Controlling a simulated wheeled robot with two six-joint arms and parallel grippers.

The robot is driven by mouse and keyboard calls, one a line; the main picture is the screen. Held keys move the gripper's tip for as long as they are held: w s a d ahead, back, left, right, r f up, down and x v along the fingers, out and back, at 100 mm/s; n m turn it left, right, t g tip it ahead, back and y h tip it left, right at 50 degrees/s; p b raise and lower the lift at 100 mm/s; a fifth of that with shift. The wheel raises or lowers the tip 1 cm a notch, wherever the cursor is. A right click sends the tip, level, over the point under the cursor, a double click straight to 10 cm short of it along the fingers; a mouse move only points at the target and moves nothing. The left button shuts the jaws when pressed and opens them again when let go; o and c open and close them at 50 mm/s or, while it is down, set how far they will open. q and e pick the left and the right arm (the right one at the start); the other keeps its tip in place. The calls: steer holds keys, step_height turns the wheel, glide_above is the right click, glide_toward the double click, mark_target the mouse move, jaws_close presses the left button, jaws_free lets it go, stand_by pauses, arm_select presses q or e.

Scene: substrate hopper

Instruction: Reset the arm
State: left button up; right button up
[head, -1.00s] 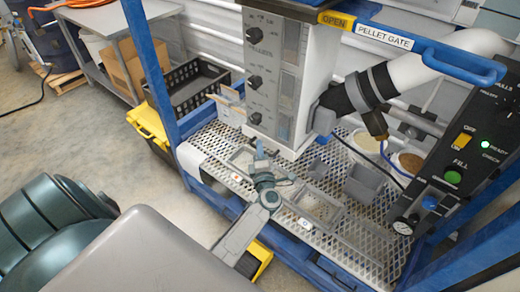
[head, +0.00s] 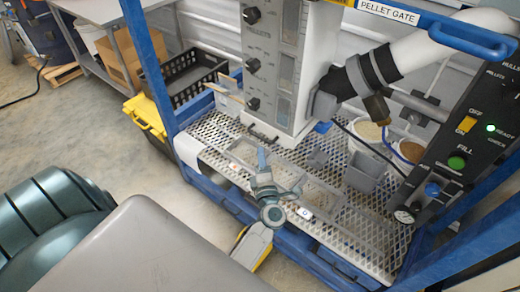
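My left arm (head: 252,243) comes up from the bottom of the head view. My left gripper (head: 281,170) is over the front part of the metal mesh deck (head: 222,132), its two fingers spread apart. One finger points away toward the hopper and the other to the right. I see nothing held between them. A shallow tray (head: 322,197) lies just right of the gripper, and another tray (head: 243,150) lies behind it to the left. Whether the gripper touches the deck cannot be told. My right gripper is not in view.
The white hopper column (head: 283,62) with black knobs stands behind the deck. A grey bin (head: 365,172), white buckets (head: 366,132) and a black control panel (head: 462,150) are to the right. A blue post (head: 150,75) rises at left.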

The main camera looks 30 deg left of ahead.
arm_select(q)
steer(key=shift+v, duration=1.2)
steer(key=s+d+f+m+h, duration=0.15)
steer(key=f+m+h, duration=0.35)
steer(key=f, duration=0.5)
steer(key=s+d+f+m+h, duration=0.1)
steer(key=d+f+m+h, duration=0.2)
steer(key=f+m, duration=0.6)
steer(key=s+d+f+m+g+h, duration=0.1)
steer(key=s+f+m+g+h, duration=0.15)
steer(key=s+f, duration=0.4)
steer(key=s+f+m+g+h, duration=0.1)
steer(key=s+f+m, duration=0.2)
steer(key=f, duration=0.7)
steer(key=s+a+f+m+g, duration=0.2)
steer(key=s+f, duration=0.3)
steer(key=s, duration=0.5)
steer(key=s+a+f+m+g, duration=0.2)
steer(key=s+f, duration=0.4)
steer(key=s, duration=0.4)
steer(key=s+a+f+m+g, duration=0.3)
steer(key=s+f+m+g, duration=0.1)
steer(key=s, duration=0.7)
steer(key=shift+f+g, duration=0.75)
steer(key=shift+g, duration=0.2)
